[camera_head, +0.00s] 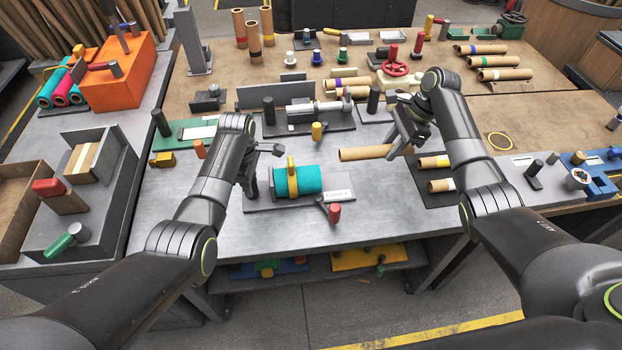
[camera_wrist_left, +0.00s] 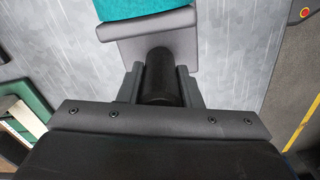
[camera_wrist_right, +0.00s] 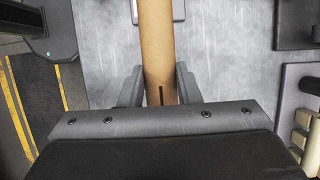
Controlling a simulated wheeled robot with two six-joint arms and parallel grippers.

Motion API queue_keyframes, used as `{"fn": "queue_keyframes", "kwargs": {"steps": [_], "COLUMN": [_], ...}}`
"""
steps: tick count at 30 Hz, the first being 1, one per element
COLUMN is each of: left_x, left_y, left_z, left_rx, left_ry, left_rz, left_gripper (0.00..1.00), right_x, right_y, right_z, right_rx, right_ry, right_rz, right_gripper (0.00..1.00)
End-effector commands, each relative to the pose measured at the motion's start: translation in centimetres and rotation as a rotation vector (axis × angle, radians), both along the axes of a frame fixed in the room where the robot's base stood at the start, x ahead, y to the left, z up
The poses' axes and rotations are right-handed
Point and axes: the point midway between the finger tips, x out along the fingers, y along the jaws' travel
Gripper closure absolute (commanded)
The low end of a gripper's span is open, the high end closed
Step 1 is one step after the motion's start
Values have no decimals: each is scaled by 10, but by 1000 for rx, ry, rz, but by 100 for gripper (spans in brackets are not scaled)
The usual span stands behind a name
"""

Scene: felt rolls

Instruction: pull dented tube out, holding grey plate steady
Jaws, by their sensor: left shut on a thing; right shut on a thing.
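The grey plate (camera_head: 262,206) lies on the metal bench and carries a teal felt roll (camera_head: 311,180) under a yellow strap (camera_head: 292,178). My left gripper (camera_head: 250,184) is shut on the plate's black post (camera_wrist_left: 158,78) at its left end. The brown cardboard tube (camera_head: 366,153) is right of and behind the roll in the head view, with a visible gap between them. My right gripper (camera_head: 407,143) is shut on the tube near its right end. In the right wrist view the tube (camera_wrist_right: 156,45) shows a dark slit near the fingers. Whether it touches the bench is unclear.
A dark tray (camera_head: 437,192) with banded tubes is right of my right gripper. A red-topped peg (camera_head: 334,212) stands at the plate's front edge. Behind are a yellow peg (camera_head: 317,131) and a clamp fixture (camera_head: 310,115). The bench front is clear.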

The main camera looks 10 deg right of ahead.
Motion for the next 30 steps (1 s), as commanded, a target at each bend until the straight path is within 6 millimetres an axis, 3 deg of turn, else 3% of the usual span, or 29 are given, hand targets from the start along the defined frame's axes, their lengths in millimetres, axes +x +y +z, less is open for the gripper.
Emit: {"fn": "queue_keyframes", "kwargs": {"steps": [6,7,9,12,18,27,30], "left_x": [-1,-1,-1,-1,0,0,0], "left_y": [0,0,0,0,0,0,0], "left_z": [-2,-2,-2,-1,0,0,0], "left_rx": [1,1,1,1,0,0,0], "left_ry": [2,2,2,2,1,0,0], "left_rz": [0,0,0,0,0,0,0], "left_gripper": [100,65,55,43,42,3,0], "right_x": [0,0,0,0,0,0,0], "right_y": [0,0,0,0,0,0,0], "right_z": [0,0,0,0,0,0,0], "right_rx": [0,0,0,0,0,0,0], "right_ry": [0,0,0,0,0,0,0], "right_rz": [0,0,0,0,0,0,0], "right_gripper": [100,100,100,100,100,100,100]}}
